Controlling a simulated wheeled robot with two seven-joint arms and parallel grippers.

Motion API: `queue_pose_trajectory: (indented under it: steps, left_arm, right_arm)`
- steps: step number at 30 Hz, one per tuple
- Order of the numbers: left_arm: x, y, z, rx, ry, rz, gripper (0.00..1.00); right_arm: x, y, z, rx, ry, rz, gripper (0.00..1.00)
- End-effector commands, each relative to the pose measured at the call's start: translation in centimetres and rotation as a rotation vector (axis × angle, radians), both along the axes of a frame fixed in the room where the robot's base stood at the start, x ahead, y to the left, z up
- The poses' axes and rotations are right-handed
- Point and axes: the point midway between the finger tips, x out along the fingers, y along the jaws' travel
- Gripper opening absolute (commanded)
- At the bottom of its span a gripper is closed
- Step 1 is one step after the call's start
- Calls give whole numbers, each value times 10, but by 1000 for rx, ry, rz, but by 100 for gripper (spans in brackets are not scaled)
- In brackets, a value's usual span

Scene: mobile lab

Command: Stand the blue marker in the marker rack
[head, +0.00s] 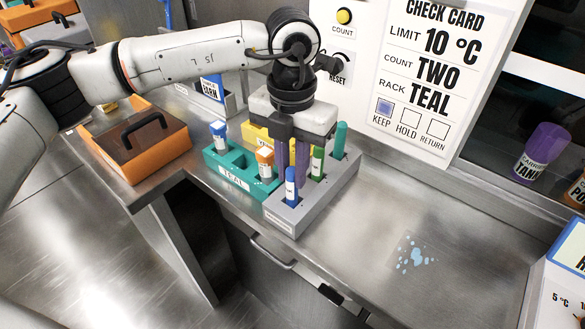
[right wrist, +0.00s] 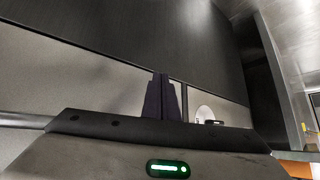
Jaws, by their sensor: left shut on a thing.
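The blue marker (head: 291,188) is upright at the front slot of the grey marker rack (head: 299,219) in the head view. My left gripper (head: 291,172) comes down over the rack from above, its purple fingers on either side of the marker's upper part, shut on it. The fingers partly hide the marker's top and the slots behind. A green marker (head: 318,163) and a teal marker (head: 339,140) stand in the same rack. In the right wrist view, my right gripper (right wrist: 163,95) has its dark fingers together with nothing visible between them.
A teal rack (head: 234,178) with capped vials stands against the marker rack's left side, near a yellow block (head: 256,134). An orange case (head: 140,145) sits further left. The counter to the right is clear except for blue droplets (head: 414,253).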

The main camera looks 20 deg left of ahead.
Motion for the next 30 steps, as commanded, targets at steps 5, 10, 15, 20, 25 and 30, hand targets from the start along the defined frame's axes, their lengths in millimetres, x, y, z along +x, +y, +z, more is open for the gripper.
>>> queue_pose_trajectory:
  steps: [5, 10, 15, 20, 25, 30]
  left_arm:
    - [0, 0, -4, -1, -2, 0, 0]
    - [0, 0, -7, -1, -1, 0, 0]
    - [0, 0, -5, -1, -1, -1, 36]
    - [0, 0, -5, -1, -1, -1, 36]
    - [1, -1, 0, -2, -3, -1, 36]
    - [1, -1, 28, -3, -6, -1, 36]
  right_arm:
    - [0, 0, 1, 1, -2, -1, 0]
    - [1, 0, -2, 0, -2, -2, 0]
    - [1, 0, 1, 0, -4, -1, 0]
    - [2, 0, 2, 1, -7, -1, 0]
    - [3, -1, 3, 0, -9, -2, 0]
    - [3, -1, 0, 0, -8, -1, 0]
